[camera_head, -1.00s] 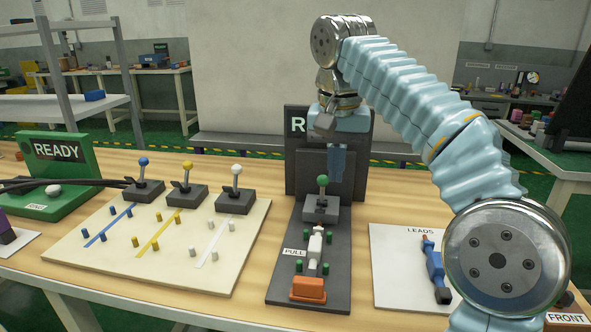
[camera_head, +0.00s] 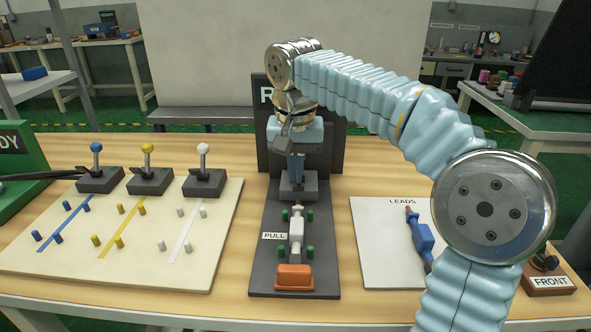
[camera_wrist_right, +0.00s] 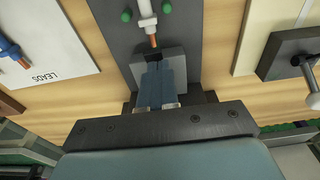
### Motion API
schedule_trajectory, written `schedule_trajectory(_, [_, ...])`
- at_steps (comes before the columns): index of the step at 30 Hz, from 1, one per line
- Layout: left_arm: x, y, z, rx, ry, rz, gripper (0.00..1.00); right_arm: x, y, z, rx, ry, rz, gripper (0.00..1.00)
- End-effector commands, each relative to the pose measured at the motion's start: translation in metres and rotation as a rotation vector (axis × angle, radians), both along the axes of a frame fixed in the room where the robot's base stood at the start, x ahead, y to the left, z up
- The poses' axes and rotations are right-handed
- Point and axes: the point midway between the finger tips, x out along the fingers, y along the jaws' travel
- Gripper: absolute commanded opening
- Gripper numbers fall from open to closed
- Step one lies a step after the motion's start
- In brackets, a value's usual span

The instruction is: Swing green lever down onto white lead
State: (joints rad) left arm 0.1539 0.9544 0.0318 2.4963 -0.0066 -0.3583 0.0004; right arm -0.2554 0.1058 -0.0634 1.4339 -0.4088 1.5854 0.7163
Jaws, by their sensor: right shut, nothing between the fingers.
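The white lead (camera_head: 296,232) lies along the dark PULL board (camera_head: 262,270), between green pegs. In the right wrist view the white lead (camera_wrist_right: 147,14) points its copper tip at the grey lever block (camera_wrist_right: 181,61). My right gripper (camera_head: 297,179) points down over the lever block (camera_head: 312,186), with its fingers shut and nothing held. In the wrist view its blue fingers (camera_wrist_right: 162,84) cover much of the block. The green lever and its knob are hidden now, behind or under my gripper, so its angle cannot be told. My left gripper is out of view.
An orange block (camera_head: 294,277) sits at the board's near end. Left is a cream board (camera_head: 85,262) with blue, yellow and white levers. Right is a LEADS card (camera_head: 375,245) with a blue lead (camera_head: 420,237). A dark upright panel (camera_head: 329,120) stands behind.

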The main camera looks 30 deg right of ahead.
Motion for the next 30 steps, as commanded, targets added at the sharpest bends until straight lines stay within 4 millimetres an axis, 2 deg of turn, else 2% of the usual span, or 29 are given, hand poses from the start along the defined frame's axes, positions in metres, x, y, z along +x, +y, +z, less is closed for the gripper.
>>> schedule_trajectory(13, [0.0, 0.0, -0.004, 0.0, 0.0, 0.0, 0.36, 0.0, 0.0, -0.006, -0.004, -0.008, 0.0, 0.0])
schedule_trajectory(19, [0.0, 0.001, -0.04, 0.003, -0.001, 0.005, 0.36, -0.006, 0.004, -0.021, -0.076, -0.126, 0.003, 0.0])
schedule_trajectory(24, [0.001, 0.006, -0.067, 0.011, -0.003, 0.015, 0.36, -0.01, 0.006, -0.026, -0.148, -0.245, 0.001, 0.0])
schedule_trajectory(30, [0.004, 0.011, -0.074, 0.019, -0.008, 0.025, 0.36, -0.014, 0.008, -0.027, -0.18, -0.294, -0.002, 0.0])
